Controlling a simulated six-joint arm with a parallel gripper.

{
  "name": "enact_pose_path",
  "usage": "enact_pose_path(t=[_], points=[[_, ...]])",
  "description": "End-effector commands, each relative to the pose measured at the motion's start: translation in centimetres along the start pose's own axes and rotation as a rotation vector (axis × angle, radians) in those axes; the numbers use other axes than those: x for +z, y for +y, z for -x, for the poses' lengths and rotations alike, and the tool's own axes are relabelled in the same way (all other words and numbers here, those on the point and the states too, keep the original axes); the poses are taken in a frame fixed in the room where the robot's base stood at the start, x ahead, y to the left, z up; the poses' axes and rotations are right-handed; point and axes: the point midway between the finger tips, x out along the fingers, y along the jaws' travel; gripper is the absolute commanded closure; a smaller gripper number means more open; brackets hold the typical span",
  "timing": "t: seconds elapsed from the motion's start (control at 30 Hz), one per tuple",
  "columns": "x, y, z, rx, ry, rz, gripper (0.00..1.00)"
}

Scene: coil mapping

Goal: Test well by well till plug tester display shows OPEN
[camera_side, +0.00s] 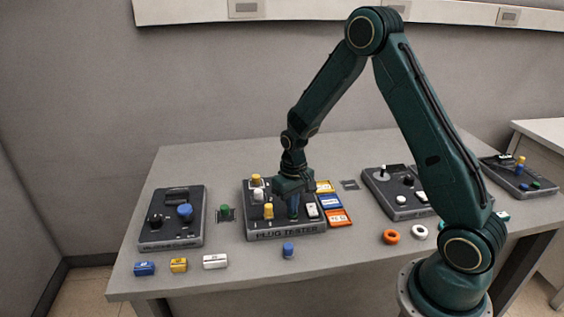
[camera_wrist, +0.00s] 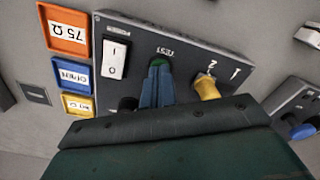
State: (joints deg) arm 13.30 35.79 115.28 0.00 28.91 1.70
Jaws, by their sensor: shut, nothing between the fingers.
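The dark plug tester (camera_side: 285,234) stands in the middle of the table, its name on the front edge. My gripper (camera_side: 293,212) is over it, fingers shut and empty, pointing down. In the wrist view its fingertips (camera_wrist: 158,68) are at the green button (camera_wrist: 160,61) marked TEST; I cannot tell whether it is pressed. A yellow plug (camera_wrist: 207,88) stands near the numbers 2 and 1; it also shows in the side view (camera_side: 269,211). No readable tester display is in view; my arm covers part of the tester.
Orange 75 Ω (camera_wrist: 65,32), blue OPEN (camera_wrist: 72,75) and yellow (camera_wrist: 78,104) trays line the tester's side. A blue plug (camera_side: 288,250) stands in front. Blue (camera_side: 145,268), yellow (camera_side: 179,265) and white (camera_side: 215,261) blocks lie front left. Another panel (camera_side: 172,240) is at left.

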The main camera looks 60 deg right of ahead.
Motion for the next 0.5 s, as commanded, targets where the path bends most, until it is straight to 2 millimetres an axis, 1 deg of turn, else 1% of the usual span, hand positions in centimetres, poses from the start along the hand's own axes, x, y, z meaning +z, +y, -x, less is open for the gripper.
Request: enact_pose_path(t=[0.3, 0.5], points=[[0.0, 0.0, 0.1, 0.000, 0.000, 0.000, 1.00], [-0.1, 0.0, 1.1, 0.000, 0.002, 0.000, 1.00]])
